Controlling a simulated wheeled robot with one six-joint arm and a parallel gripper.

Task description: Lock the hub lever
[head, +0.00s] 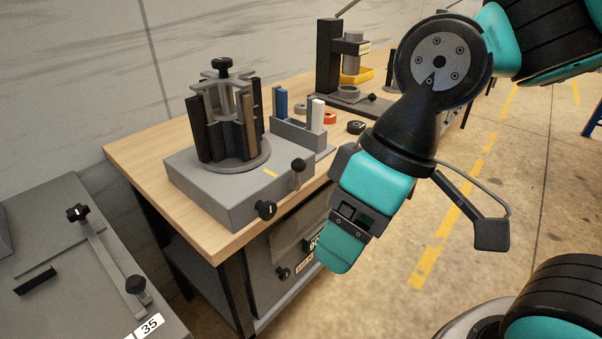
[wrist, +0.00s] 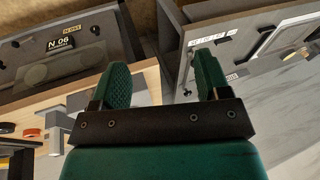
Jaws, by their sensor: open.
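The hub (head: 228,115), a ring of dark upright slats with a black top knob, stands on a grey box base (head: 205,190) on the wooden table. A short lever with a black ball knob (head: 298,167) stands at the box's right end, near a yellow mark (head: 270,172). A second black knob (head: 265,210) sits on the box's front face. I cannot tell for certain which is the hub lever. My gripper (head: 342,255) is open and empty, right of and in front of the box, apart from both knobs. Its two green fingers are spread in the wrist view (wrist: 163,78).
A grey holder (head: 300,135) with blue and white pieces stands right of the hub. A press-like stand (head: 330,60) is at the back. A grey cabinet (head: 285,255) is under the table. Another grey bench (head: 70,270) with a bar handle is at left. Floor is clear at right.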

